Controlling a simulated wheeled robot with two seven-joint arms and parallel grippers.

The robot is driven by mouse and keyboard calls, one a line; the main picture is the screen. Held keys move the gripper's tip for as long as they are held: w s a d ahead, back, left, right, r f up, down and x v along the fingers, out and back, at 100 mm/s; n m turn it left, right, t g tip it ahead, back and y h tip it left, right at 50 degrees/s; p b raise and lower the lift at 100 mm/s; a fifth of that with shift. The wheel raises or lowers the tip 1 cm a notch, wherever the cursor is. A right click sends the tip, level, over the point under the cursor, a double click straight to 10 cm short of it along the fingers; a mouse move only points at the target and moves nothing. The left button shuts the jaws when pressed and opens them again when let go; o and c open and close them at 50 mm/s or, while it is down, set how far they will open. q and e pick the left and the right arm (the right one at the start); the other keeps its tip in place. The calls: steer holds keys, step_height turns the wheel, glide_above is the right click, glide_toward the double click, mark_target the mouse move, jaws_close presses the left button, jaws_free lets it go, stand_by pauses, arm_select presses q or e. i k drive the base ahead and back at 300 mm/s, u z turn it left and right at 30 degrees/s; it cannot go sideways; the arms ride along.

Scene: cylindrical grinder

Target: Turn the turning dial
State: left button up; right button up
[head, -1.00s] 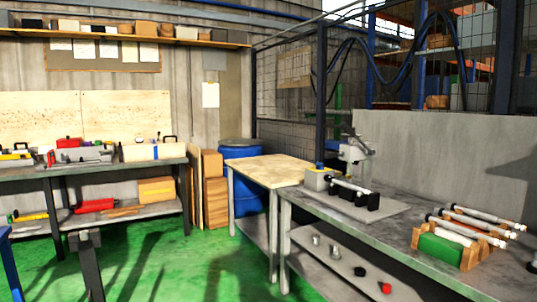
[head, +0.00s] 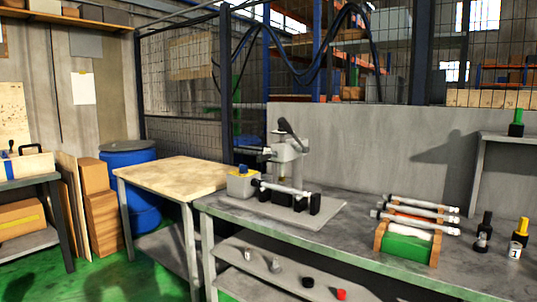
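The cylindrical grinder (head: 288,165) stands on the grey metal bench, left of the bench's middle, with a grey base plate, an upright column and a dark lever on top. A white cylindrical bar lies across its front on black supports. A grey box (head: 241,186) with a small blue and yellow part on top sits at its left end. I cannot tell for certain which part is the turning dial. Neither of my grippers shows in the head view.
The grey bench (head: 345,241) carries a wooden rack (head: 435,250) with several white bars. Black and yellow items stand at right. A wooden-top table (head: 175,175) and blue barrel (head: 143,205) are at left. A lower shelf (head: 260,285) holds small parts. Green floor is clear at lower left.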

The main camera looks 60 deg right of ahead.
mark_target(243, 169)
steer(key=z, duration=0.9)
steer(key=i, duration=1)
steer(key=z, duration=1.1)
